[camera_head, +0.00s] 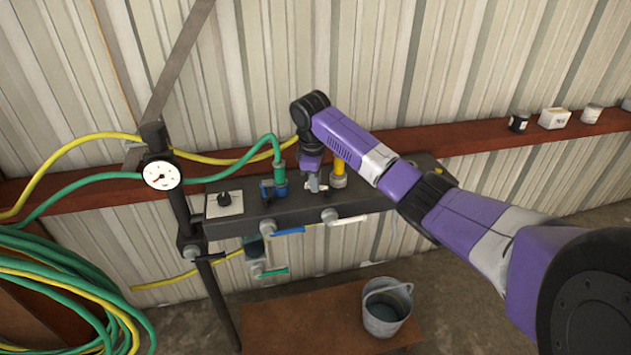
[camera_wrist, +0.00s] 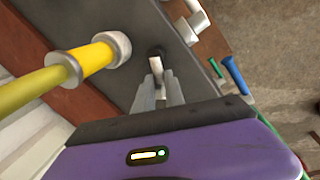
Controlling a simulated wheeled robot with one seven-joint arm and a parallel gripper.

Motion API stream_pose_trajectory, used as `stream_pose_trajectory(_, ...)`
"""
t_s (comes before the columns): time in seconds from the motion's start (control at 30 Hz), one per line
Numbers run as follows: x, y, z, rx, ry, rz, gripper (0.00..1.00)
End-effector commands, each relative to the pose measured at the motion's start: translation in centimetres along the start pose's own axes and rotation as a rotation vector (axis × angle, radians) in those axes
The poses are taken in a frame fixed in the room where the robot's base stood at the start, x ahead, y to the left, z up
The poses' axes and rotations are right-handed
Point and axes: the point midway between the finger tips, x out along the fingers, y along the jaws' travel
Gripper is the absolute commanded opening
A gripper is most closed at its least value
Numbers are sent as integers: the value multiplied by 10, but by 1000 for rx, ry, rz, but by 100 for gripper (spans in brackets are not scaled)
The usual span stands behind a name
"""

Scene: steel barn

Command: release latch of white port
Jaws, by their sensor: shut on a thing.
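A dark manifold bar (camera_head: 290,207) is fixed along the wall and carries ports and levers. My gripper (camera_head: 314,184) points down at its top, between the blue port (camera_head: 273,188) and a yellow hose connector with a pale collar (camera_head: 339,181). In the wrist view, my gripper (camera_wrist: 159,90) is shut on a small white latch tab (camera_wrist: 155,65) beside a dark round spot on the bar. The yellow connector (camera_wrist: 95,59) is close on the left there, apart from my fingers. My fingers partly hide the tab and what lies under it.
A white lever (camera_head: 348,220), a blue lever (camera_head: 288,231) and a green lever (camera_head: 274,271) stick out in front. A gauge (camera_head: 162,175) and coiled hoses (camera_head: 50,290) are at left. A bucket (camera_head: 387,307) stands below. Small containers (camera_head: 553,118) sit on the red rail.

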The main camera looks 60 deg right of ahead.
Motion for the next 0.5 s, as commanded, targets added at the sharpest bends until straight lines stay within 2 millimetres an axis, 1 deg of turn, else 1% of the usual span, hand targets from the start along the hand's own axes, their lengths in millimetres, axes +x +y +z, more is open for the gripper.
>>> stream_pose_trajectory(0.17, -3, -2, 0, -71, 17, -1, 0)
stream_pose_trajectory(0.5, -4, -10, 3, -295, 61, -2, 0)
